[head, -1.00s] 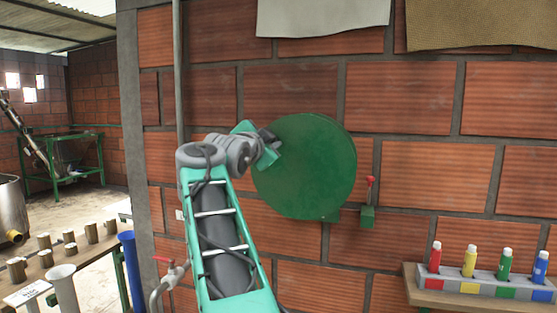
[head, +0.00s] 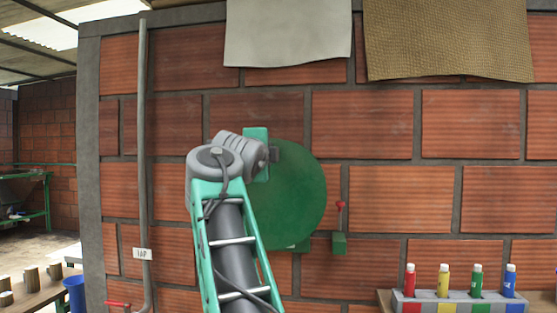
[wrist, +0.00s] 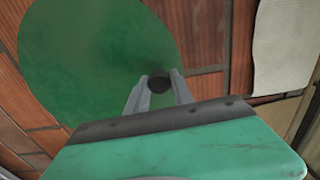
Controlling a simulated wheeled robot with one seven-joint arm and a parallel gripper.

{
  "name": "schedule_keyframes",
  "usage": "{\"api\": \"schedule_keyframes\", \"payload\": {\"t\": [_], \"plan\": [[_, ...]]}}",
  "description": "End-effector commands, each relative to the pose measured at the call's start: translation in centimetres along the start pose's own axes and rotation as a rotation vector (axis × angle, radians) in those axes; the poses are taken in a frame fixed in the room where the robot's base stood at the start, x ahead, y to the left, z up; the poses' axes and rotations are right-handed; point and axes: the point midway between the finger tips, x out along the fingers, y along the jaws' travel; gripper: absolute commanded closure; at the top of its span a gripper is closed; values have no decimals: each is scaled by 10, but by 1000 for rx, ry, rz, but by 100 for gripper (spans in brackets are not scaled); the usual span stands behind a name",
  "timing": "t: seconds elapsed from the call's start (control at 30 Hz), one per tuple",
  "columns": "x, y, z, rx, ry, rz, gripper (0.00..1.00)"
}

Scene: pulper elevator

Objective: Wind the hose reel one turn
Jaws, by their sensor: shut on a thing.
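The hose reel shows as a green round disc (head: 290,200) on the brick wall in the head view. It also fills the upper left of the wrist view (wrist: 90,50). A dark round handle (wrist: 159,83) stands out from the disc near its edge. My gripper (head: 274,156) is at the upper part of the disc, left of its middle. In the wrist view its two grey fingers are closed on the handle, one on each side. My arm hides the left part of the disc in the head view, and the handle cannot be made out there.
A small green box with a red-knobbed lever (head: 340,243) is on the wall right of the reel. A rack of coloured bottles (head: 460,303) stands at lower right. A grey pipe (head: 143,150) runs up the wall at left. Cloths (head: 288,35) hang above.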

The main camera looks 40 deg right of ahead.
Motion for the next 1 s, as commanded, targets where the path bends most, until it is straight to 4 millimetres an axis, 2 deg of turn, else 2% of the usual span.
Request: {"api": "schedule_keyframes", "payload": {"t": [0.5, 0.53, 0.77, 1.0], "plan": [[-3, -1, 6, 19, -14, -3, 100], [-3, -1, 6, 19, -14, -3, 69], [-2, -1, 5, 19, -12, -1, 50], [-3, 0, 5, 18, -12, -1, 50]]}}
